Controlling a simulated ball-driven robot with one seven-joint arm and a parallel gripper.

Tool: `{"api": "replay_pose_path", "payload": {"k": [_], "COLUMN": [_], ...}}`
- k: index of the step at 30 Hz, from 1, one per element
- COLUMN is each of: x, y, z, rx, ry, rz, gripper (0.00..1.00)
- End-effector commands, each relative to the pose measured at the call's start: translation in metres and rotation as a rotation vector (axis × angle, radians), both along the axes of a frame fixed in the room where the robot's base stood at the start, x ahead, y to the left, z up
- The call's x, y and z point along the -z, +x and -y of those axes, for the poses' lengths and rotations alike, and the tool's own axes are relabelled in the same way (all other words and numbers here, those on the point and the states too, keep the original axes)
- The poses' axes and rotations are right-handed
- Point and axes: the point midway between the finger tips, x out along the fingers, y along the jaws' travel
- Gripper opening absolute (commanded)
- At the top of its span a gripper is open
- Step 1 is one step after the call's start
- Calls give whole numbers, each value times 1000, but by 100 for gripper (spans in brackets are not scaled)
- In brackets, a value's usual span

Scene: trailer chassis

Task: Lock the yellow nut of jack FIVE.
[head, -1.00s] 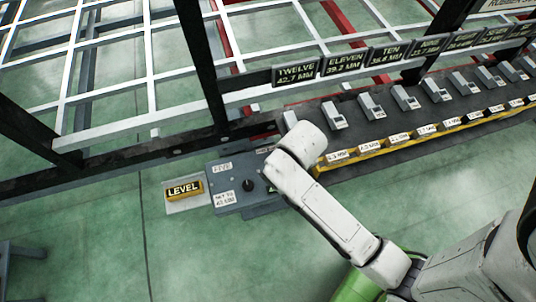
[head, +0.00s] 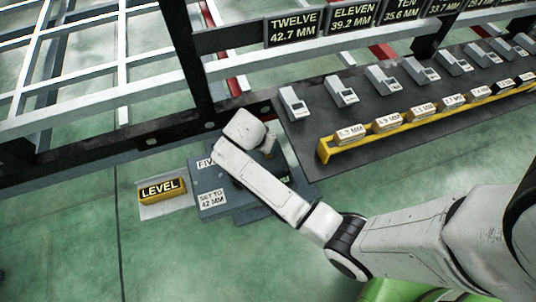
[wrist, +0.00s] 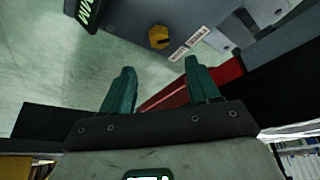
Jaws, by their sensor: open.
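The grey jack FIVE unit (head: 245,212) stands on the floor. Its "FIVE" label (head: 206,162) and "SET TO 42 MM" label (head: 211,199) show in the head view. My arm hides part of its top there, and my fingers cannot be seen. In the wrist view the yellow nut (wrist: 159,37) sits on a grey face, beside a white label strip. My gripper (wrist: 160,66) has two teal fingers spread apart, with nothing between them. The nut lies beyond the fingertips, roughly centred on the gap. A dark display with green digits (wrist: 88,12) is at the top left, cut off.
A yellow LEVEL block (head: 162,190) lies on a pale plate left of the unit. A dark bench (head: 310,155) with several grey devices and a yellow rack of labelled blocks (head: 345,147) is at the right. The chassis frame (head: 90,150) runs behind. Green floor in front is open.

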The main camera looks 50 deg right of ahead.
Motion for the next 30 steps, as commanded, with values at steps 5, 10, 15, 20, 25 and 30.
{"api": "replay_pose_path", "payload": {"k": [5, 10, 15, 20, 25, 30], "x": [23, 53, 78, 93, 97, 97], "y": [1, 3, 5, 6, 7, 7], "z": [8, 20, 31, 37, 39, 39], "rx": [2, 2, 1, -1, -1, -2], "ry": [1, 2, 2, 1, 1, 1], "rz": [-3, -3, -2, -1, -2, -1], "gripper": [61, 61, 61, 61, 61, 61]}}
